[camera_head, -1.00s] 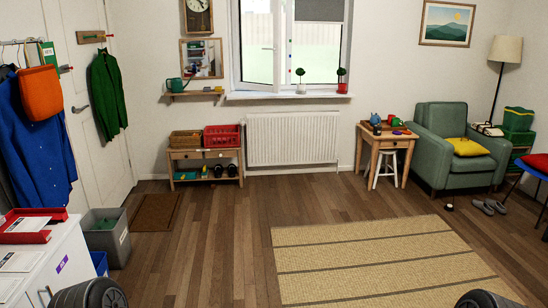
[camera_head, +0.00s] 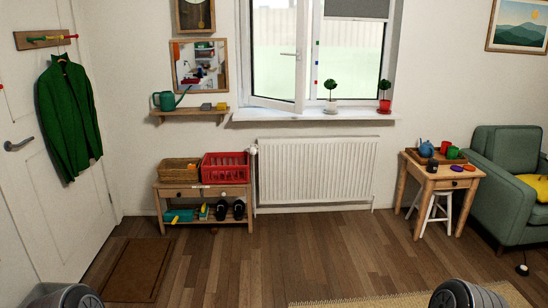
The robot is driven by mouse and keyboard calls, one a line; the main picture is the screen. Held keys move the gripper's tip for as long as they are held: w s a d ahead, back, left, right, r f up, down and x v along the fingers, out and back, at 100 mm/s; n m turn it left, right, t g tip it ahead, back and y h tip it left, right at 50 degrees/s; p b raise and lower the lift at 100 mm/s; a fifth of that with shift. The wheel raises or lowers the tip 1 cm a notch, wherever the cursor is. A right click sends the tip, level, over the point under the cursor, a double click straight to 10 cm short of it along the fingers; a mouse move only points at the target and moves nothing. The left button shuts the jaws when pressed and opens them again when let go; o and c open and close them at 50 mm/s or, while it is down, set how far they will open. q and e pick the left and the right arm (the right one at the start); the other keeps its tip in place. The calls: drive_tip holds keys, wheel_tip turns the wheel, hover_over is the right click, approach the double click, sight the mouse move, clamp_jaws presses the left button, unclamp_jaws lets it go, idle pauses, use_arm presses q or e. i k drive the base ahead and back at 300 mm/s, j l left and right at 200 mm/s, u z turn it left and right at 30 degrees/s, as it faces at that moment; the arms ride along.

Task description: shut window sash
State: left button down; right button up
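The window sash (camera_head: 301,75) is the white-framed left pane of the window above the radiator. It stands ajar, swung into the room, with its bottom edge slanting out over the sill. A handle (camera_head: 290,54) shows on its right-hand stile. The fixed right pane (camera_head: 346,58) has a grey blind (camera_head: 357,8) at its top. Neither of my grippers is in view; only rounded parts of my own body show at the bottom edge.
Two potted plants, one in a white pot (camera_head: 331,108) and one in a red pot (camera_head: 384,106), stand on the sill (camera_head: 270,114). Below are a radiator (camera_head: 317,170), a low shelf with crates (camera_head: 205,191) and a side table (camera_head: 440,183). The wooden floor ahead is clear.

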sight(248, 91)
drive_tip(key=i+j, duration=0.1)
drive_tip(key=i, duration=2.35)
drive_tip(key=i+j+z, duration=0.1)
drive_tip(key=i+z, duration=0.35)
drive_tip(key=i+j+z, duration=0.25)
drive_tip(key=i+z, duration=0.2)
drive_tip(key=i+j+z, duration=0.85)
drive_tip(key=j, duration=0.2)
drive_tip(key=i, duration=0.1)
